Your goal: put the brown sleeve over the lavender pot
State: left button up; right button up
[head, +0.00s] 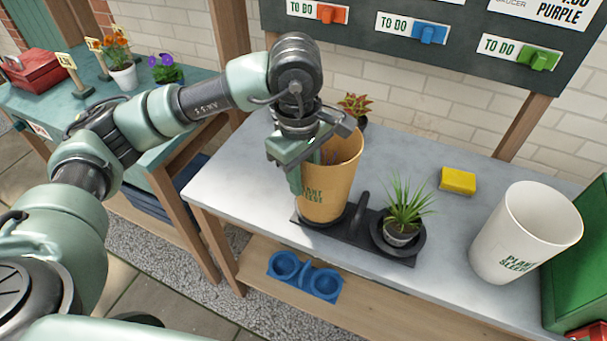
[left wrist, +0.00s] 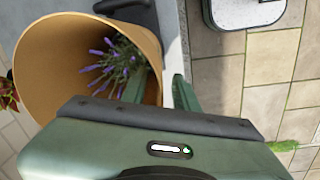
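The brown sleeve (head: 325,187) stands roughly upright at the left place of a black two-place tray (head: 352,240). It also shows in the left wrist view (left wrist: 52,88). The lavender (left wrist: 112,66) is inside the sleeve, below its rim; a little of it shows in the head view (head: 330,157). The lavender's pot is hidden by the sleeve. My left gripper (left wrist: 160,92) is at the sleeve's left rim, one finger inside and one outside the wall. The fingers look apart, with a gap beside the wall. My right gripper is not in view.
A small grassy plant (head: 408,208) sits in the tray's right place, beside the tray's handle (head: 361,210). A white sleeve (head: 520,235), a yellow sponge (head: 458,181) and a green box (head: 580,260) are to the right. A red-leaved plant (head: 355,106) stands behind. A blue tray (head: 305,277) lies below.

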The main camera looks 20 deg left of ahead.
pick_arm(q)
jog(key=shift+r, duration=0.2)
jog(key=r, duration=0.5)
jog(key=r+b, duration=0.1)
jog(key=r, duration=0.1)
jog(key=shift+s+a+r, duration=0.1)
jog(key=shift+s+r, duration=0.1)
jog(key=shift+s, duration=0.05)
dwell(0.4)
